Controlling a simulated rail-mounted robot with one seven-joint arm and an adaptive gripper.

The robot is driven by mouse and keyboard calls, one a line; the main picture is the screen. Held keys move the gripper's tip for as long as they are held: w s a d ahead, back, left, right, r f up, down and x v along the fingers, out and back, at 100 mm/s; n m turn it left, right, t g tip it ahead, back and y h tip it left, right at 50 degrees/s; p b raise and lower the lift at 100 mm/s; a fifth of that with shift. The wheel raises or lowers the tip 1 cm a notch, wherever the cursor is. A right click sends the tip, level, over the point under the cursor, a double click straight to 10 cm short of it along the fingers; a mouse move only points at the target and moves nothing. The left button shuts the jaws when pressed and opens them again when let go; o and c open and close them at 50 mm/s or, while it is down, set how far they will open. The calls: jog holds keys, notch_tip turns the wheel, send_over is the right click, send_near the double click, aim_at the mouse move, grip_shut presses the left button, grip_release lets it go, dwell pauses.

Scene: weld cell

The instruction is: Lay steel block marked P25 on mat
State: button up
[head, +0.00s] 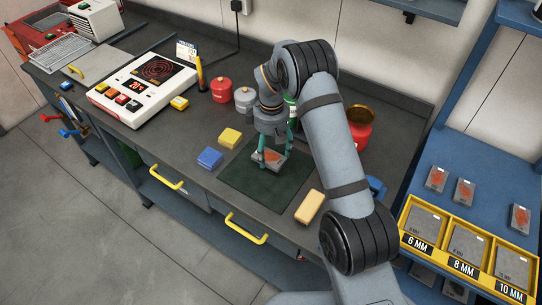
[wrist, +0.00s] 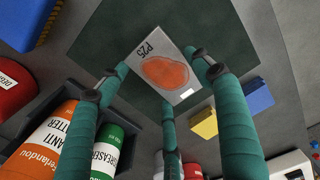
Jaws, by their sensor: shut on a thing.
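The steel block marked P25 (wrist: 165,66) is a pale grey plate with an orange-red patch. It lies between the teal fingers of my gripper (wrist: 160,78), which are shut on it. In the head view the block (head: 268,158) is over the dark green mat (head: 285,192), with my gripper (head: 270,157) above and around it. In the wrist view the mat (wrist: 115,32) spreads behind the block. I cannot tell whether the block touches the mat or hangs just above it.
A yellow block (head: 230,138) and a blue block (head: 210,158) sit left of the mat, and a tan block (head: 309,206) sits at its right. Red can (head: 221,90) and grey can (head: 244,99) stand behind. Labelled bins (head: 466,245) with plates are at right.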

aim_at(271, 154)
notch_tip(271, 154, down, 3)
jog(key=shift+f+p, duration=0.2)
jog(key=shift+p, duration=0.65)
jog(key=shift+f, duration=0.3)
jog(key=shift+f, duration=0.3)
jog(key=o, duration=1.9)
jog(key=shift+r, duration=0.1)
notch_tip(271, 154, up, 12)
jog(key=shift+r+b, duration=0.2)
jog(key=shift+b, duration=1)
